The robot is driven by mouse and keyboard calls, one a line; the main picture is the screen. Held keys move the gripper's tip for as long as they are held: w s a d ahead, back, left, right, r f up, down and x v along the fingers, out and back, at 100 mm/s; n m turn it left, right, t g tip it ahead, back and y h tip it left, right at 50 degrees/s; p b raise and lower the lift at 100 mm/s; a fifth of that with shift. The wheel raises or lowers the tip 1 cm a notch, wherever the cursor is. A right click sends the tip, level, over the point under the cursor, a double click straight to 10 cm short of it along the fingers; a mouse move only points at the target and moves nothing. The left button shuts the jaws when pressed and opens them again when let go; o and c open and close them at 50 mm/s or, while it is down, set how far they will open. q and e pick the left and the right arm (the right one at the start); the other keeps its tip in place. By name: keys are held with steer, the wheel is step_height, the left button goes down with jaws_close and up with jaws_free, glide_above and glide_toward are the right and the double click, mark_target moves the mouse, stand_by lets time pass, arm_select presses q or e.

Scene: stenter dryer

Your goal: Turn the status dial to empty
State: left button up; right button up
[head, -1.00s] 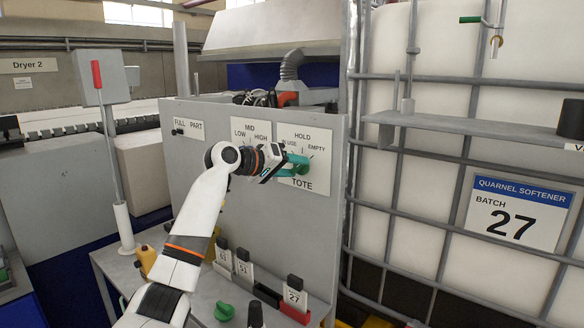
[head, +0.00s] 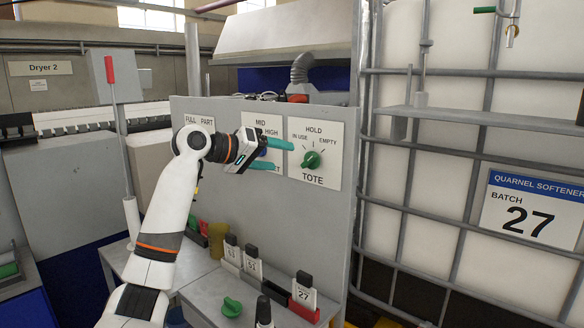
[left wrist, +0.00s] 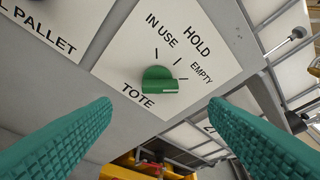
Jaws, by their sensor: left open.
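The green status dial (head: 311,160) sits on the white TOTE plate (head: 333,175) on the grey panel. The plate reads IN USE, HOLD and EMPTY around it. The dial also shows in the left wrist view (left wrist: 158,80), where its white line lies toward the right, on the EMPTY side, near the EMPTY tick. My left gripper (head: 284,156) has teal fingers spread wide and empty. In the head view it is just left of the dial, apart from it. In the left wrist view the dial shows beyond the gap between the fingertips (left wrist: 160,105). My right gripper is out of view.
Another label plate (head: 254,128) is partly behind my left gripper. Below, the grey bench (head: 205,290) holds a loose green knob (head: 231,307) and several numbered cards in holders. A caged white tank (head: 455,165) stands right of the panel, with a shelf (head: 490,122) jutting out.

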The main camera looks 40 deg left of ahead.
arm_select(q)
steer(key=shift+b+v, duration=0.3)
steer(key=shift+v, duration=1.25)
